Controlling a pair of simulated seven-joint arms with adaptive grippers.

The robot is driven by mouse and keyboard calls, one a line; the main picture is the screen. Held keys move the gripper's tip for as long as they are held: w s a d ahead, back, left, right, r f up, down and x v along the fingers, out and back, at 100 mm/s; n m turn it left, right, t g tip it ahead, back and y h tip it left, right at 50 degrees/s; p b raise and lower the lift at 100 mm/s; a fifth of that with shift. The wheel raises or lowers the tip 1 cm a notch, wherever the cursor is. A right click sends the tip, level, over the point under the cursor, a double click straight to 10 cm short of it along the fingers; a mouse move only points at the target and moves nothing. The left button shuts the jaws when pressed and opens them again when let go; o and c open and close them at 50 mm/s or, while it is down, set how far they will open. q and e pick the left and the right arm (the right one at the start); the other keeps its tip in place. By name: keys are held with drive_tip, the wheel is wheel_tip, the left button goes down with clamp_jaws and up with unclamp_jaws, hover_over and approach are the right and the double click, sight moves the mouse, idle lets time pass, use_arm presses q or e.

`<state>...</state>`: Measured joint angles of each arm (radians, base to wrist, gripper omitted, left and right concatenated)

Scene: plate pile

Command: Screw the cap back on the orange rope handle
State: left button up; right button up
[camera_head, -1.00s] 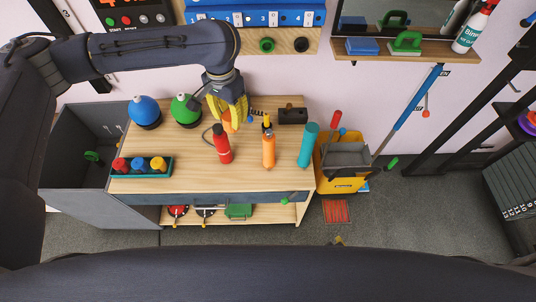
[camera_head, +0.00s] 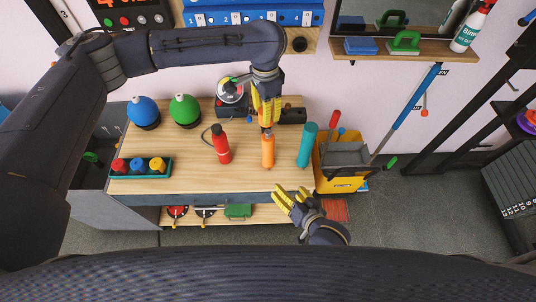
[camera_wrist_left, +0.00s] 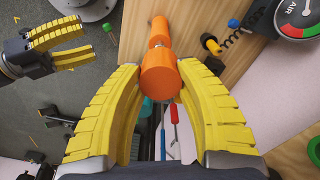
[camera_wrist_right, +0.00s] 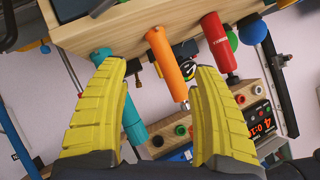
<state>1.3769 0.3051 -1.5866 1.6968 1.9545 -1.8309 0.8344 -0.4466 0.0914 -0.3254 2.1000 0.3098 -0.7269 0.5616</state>
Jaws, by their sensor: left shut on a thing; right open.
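The orange rope handle (camera_head: 268,153) stands near the front middle of the wooden bench. It also shows in the right wrist view (camera_wrist_right: 162,55). My left gripper (camera_head: 266,119) is over the handle's top end. In the left wrist view its fingers (camera_wrist_left: 160,92) are shut on an orange cylindrical piece, seemingly the cap (camera_wrist_left: 158,80). The narrower orange handle (camera_wrist_left: 158,28) shows beyond it, roughly in line. I cannot tell whether cap and handle touch. My right gripper (camera_head: 290,199) is open and empty in front of the bench's front edge, right of the handle.
A red bottle (camera_head: 222,148) stands left of the handle and a teal cylinder (camera_head: 306,147) right of it. A round gauge (camera_head: 230,92) is behind. A yellow bucket (camera_head: 340,183) stands at the bench's right.

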drive_tip(key=w+a+r+m+t+y, duration=0.35)
drive_tip(key=a+m+t, duration=0.25)
drive_tip(key=a+m, duration=0.8)
drive_tip(key=m+t+h, duration=0.1)
drive_tip(key=m+h, duration=0.7)
drive_tip(key=m, duration=1.2)
approach(268, 156)
drive_tip(key=shift+w+a+f, duration=0.1)
drive_tip(key=shift+w+f, duration=0.05)
drive_tip(key=shift+f, duration=0.05)
drive_tip(key=shift+w+a, duration=0.1)
drive_tip(key=shift+w, duration=5.9)
clamp_jaws()
